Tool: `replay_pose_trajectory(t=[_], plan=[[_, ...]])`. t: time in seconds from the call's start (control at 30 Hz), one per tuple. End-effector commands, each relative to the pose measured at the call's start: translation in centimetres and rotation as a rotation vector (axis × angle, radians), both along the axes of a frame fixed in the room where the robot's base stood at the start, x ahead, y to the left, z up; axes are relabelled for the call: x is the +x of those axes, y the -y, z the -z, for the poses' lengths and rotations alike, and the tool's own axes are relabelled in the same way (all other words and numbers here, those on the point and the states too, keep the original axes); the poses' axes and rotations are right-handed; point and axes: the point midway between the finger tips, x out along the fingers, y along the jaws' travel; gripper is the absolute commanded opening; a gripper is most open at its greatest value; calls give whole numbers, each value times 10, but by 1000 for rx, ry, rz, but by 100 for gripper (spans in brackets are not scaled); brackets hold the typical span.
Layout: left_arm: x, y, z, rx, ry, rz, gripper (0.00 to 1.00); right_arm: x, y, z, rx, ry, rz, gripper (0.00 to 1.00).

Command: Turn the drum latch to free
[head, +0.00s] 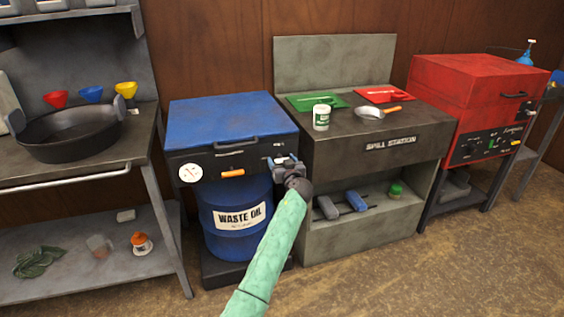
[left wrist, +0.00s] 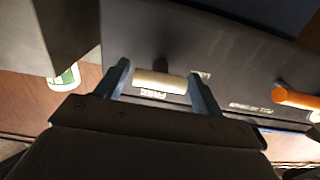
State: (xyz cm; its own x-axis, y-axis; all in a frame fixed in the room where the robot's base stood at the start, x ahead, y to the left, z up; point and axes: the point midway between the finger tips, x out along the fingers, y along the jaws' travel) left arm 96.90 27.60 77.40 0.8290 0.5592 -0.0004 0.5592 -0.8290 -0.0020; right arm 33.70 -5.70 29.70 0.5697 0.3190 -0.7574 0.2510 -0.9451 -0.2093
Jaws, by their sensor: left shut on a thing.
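The waste oil station has a blue lid (head: 232,120) with a dark handle, above a dark front panel (head: 212,163). A blue drum labelled WASTE OIL (head: 225,238) stands under it. My left gripper (head: 283,163) is at the right end of this panel. In the left wrist view a cream bar-shaped latch handle (left wrist: 160,81) lies between the two fingers of my left gripper (left wrist: 161,88), which is shut on it. An upside-down FREE label (left wrist: 152,94) shows beside the handle. The gripper hides the latch in the head view. My right gripper is out of view.
An orange handle (head: 232,173) is on the same panel, left of my gripper. The spill station (head: 390,143) stands close on the right, with a white tub (head: 321,117) on top. A bench with a black pan (head: 70,134) is on the left.

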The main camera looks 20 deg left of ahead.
Motion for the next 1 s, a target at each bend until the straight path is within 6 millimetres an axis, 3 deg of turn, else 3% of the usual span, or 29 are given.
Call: replay_pose_trajectory(t=[0.37,1.0], plan=[[0,0,1,101,-68,-1,45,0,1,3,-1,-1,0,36],[1,1,-1,586,-395,0,45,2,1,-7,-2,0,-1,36]])
